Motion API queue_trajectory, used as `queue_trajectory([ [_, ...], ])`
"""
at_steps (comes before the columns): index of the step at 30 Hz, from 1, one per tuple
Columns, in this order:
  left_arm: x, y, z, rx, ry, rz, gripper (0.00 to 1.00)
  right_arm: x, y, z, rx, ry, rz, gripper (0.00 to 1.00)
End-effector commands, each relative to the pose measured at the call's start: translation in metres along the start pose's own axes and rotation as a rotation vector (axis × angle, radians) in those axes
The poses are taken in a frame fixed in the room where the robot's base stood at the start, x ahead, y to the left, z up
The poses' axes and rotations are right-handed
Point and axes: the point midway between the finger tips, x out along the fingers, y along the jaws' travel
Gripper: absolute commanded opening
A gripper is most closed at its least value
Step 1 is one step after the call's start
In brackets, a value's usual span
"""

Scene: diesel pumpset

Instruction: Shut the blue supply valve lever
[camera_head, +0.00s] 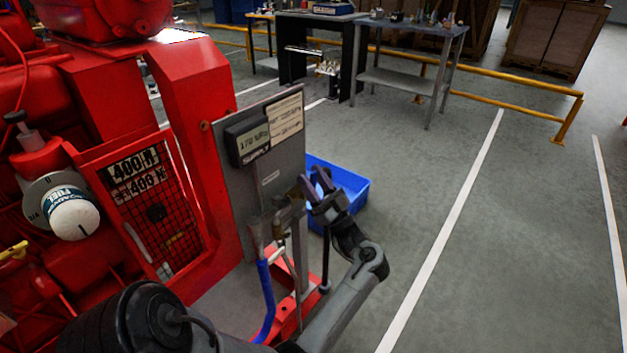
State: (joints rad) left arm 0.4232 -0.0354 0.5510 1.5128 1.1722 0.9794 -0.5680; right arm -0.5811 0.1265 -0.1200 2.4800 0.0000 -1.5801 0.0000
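The blue lever (265,300) hangs steeply downward from a brass-coloured valve and pipe fitting (257,232) below the grey panel with the SUPPLY label. My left gripper (313,181) is above and to the right of the lever, near the panel's right edge and in front of the blue crate. Its two dark fingers look apart, with nothing visible between them but the crate behind. It is not touching the blue lever. My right gripper is not in view.
The red pumpset (190,110) with a mesh guard fills the left side. The grey panel (240,190) stands beside the valve. A blue crate (352,186) lies on the floor behind my gripper. A workbench (415,28) and yellow rail (500,98) stand farther back. Floor to the right is clear.

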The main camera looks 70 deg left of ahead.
Motion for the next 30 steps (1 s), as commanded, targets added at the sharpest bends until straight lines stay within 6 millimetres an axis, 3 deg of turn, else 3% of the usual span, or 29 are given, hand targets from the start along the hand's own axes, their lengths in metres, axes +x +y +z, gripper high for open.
queue_trajectory([
  [11, -0.01, 0.0, 0.001, 0.002, -0.004, 0.002, 0.47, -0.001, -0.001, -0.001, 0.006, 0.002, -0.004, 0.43],
  [24, -0.081, 0.001, 0.001, 0.001, -0.006, 0.003, 0.47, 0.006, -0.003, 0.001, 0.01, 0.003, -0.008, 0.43],
  [30, -0.102, 0.0, 0.002, 0.001, -0.002, 0.001, 0.47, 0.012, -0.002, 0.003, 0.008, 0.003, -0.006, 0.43],
])
